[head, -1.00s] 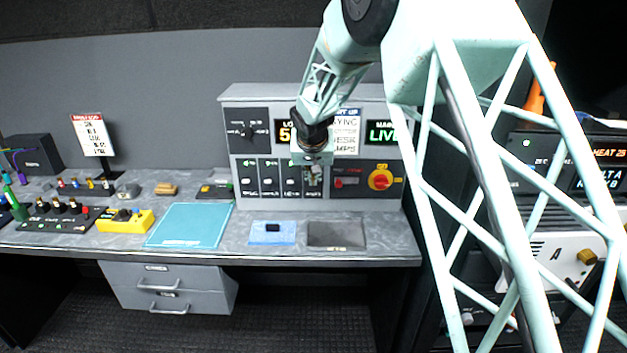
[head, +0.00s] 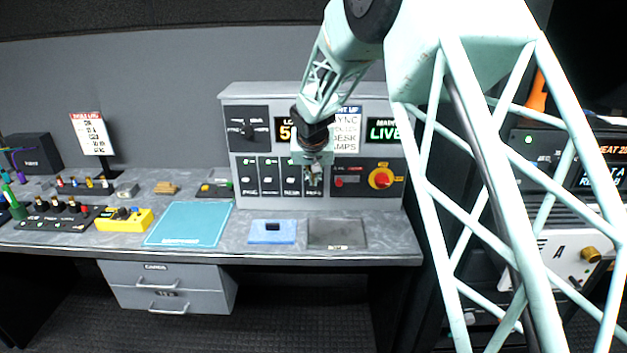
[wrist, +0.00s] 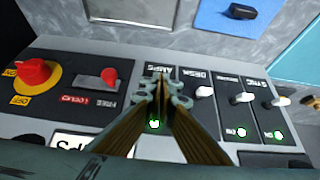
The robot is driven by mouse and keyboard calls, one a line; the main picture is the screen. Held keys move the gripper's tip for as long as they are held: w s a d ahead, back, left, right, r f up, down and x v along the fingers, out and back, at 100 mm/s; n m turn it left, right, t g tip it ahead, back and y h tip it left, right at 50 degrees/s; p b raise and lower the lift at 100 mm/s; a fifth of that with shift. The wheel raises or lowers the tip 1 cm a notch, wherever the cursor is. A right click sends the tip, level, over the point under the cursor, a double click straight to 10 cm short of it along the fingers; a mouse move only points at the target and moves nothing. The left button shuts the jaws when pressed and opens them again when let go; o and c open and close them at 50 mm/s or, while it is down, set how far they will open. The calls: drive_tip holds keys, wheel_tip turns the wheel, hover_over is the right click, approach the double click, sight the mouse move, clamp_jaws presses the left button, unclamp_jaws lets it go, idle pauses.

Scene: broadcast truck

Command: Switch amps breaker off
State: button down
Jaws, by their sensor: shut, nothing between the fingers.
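The amps breaker (wrist: 163,71) is the end one in a row of breakers on the grey console. Its label and a lit green lamp show in the wrist view, but its lever is hidden by my fingers. My gripper (wrist: 160,92) is shut and empty, with its fingertips over the amps breaker. I cannot tell whether they touch the lever. In the head view my gripper (head: 313,182) covers most of that breaker. The desk breaker (wrist: 203,93) is beside it, with a pale lever.
A red switch (wrist: 110,77) and a red-and-yellow rotary knob (wrist: 36,74) flank the amps breaker on its other side. Other breakers (head: 248,178) have lit green lamps. A blue pad with a black item (head: 272,228) and a grey tray (head: 337,245) lie on the desk below.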

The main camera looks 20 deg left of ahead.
drive_tip(key=shift+s+d+f+b, duration=0.1)
drive_tip(key=shift+s+f+b, duration=0.15)
drive_tip(key=shift+f+b, duration=0.65)
drive_tip(key=shift+r, duration=0.55)
drive_tip(key=shift+r, duration=0.35)
drive_tip(key=shift+r, duration=0.25)
drive_tip(key=shift+r, duration=0.15)
idle(0.5)
drive_tip(key=s+d+r+p, duration=0.1)
drive_tip(key=s+d+r, duration=0.3)
drive_tip(key=s+r, duration=0.3)
drive_tip(key=shift+s+d+r, duration=0.15)
drive_tip(key=shift+s+r, duration=0.25)
drive_tip(key=shift+s, duration=0.8)
